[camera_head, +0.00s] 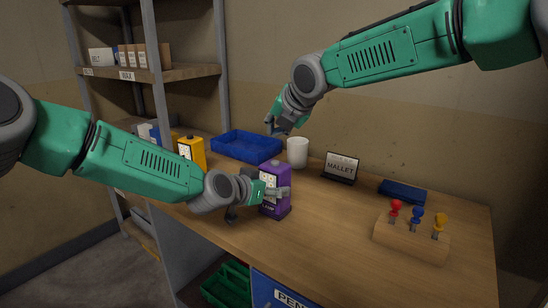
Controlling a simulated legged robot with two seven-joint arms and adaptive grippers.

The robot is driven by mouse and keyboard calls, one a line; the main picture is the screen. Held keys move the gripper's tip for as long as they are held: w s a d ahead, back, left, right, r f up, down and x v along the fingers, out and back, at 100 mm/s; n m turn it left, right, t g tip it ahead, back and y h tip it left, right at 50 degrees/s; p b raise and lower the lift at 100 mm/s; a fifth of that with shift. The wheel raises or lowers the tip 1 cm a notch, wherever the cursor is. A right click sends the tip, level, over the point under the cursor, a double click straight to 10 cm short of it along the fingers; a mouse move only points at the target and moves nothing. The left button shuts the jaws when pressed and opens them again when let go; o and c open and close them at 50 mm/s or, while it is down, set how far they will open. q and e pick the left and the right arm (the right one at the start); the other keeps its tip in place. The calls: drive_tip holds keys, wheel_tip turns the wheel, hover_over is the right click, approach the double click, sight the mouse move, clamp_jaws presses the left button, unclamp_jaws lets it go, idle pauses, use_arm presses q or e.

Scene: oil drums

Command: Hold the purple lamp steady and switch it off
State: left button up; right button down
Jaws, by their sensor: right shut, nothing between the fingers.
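The purple lamp (275,206) stands upright on the wooden table near its front edge, with a pale panel on its face. My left gripper (268,188) is at the lamp from the left. One finger lies across the lamp's front and the gripper looks closed around its body, though the far finger is mostly hidden. The lamp's switch cannot be made out. My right gripper (273,128) is shut and empty, raised above the back of the table, behind the lamp and near the blue tray (262,153).
A white cup (297,152) stands behind the lamp. A yellow device (192,152) stands to the left. A MALLET sign (341,167), a blue box (402,191) and a wooden block (410,241) with red, blue and yellow knobs are to the right. The table front is clear.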

use_arm(q)
drive_tip(key=shift+o, duration=1.2)
drive_tip(key=shift+f, duration=0.1)
use_arm(e)
drive_tip(key=shift+w, duration=0.1)
